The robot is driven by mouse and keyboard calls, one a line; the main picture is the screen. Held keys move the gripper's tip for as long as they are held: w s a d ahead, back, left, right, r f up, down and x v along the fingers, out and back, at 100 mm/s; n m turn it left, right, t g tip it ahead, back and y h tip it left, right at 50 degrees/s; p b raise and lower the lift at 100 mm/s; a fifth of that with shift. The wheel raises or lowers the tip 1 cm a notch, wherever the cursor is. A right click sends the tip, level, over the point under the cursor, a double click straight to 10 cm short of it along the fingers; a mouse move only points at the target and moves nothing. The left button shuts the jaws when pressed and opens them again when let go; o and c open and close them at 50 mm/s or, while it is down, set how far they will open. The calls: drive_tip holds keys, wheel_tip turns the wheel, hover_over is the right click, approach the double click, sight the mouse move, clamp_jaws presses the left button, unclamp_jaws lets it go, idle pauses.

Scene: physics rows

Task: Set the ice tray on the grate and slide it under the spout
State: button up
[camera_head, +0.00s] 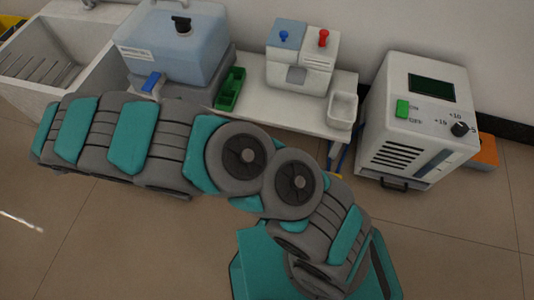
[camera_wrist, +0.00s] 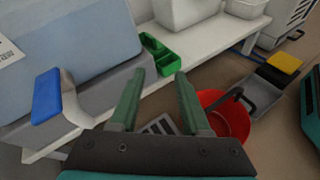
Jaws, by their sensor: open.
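The green ice tray (camera_head: 230,90), with open compartments, lies on the white bench between the blue tank and the red-and-blue-tapped dispenser. It also shows in the wrist view (camera_wrist: 162,56), ahead of my fingertips. My gripper (camera_wrist: 159,74) is open and empty, its two green fingers apart, not touching the tray. The blue tank (camera_head: 175,45) has a blue tap (camera_head: 152,82) at its front; this tap (camera_wrist: 47,97) is left of my fingers in the wrist view. A grey slotted piece (camera_wrist: 158,125) shows between my fingers, low down; I cannot tell whether it is the grate.
The dispenser (camera_head: 302,55) and a small white tub (camera_head: 342,110) stand on the bench (camera_head: 265,106). A white machine (camera_head: 415,120) stands at right, a sink (camera_head: 45,60) at left. A red bucket (camera_wrist: 236,122) is on the floor beside my right finger. The tiled floor in front is open.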

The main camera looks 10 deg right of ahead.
drive_tip(key=s+d+r+m+g, duration=0.1)
drive_tip(key=d+r+m+g, duration=0.2)
drive_tip(key=d+r, duration=0.35)
drive_tip(key=d+r+m+g, duration=0.2)
drive_tip(key=d+r+m, duration=0.1)
drive_tip(key=d, duration=0.6)
drive_tip(key=s+d+r+m+g+y, duration=0.1)
drive_tip(key=s+d+r+m+g, duration=0.1)
drive_tip(key=s+d+m, duration=0.3)
drive_tip(key=s+d+r+m+g+y, duration=0.1)
drive_tip(key=s+d+r+g, duration=0.15)
drive_tip(key=d, duration=0.45)
drive_tip(key=s+d+r+m+g+y, duration=0.1)
drive_tip(key=s+d+m+y, duration=0.15)
drive_tip(key=s, duration=0.35)
drive_tip(key=s+d+r+m+y, duration=0.2)
drive_tip(key=s+m, duration=0.1)
drive_tip(key=s, duration=0.4)
drive_tip(key=s+a+m+y, duration=0.2)
drive_tip(key=s+m+y, duration=0.2)
drive_tip(key=s, duration=0.8)
drive_tip(key=shift+a+f+t+y, duration=0.2)
drive_tip(key=shift+a+t+y, duration=0.15)
drive_tip(key=shift+t+y, duration=0.1)
drive_tip(key=shift+m, duration=0.25)
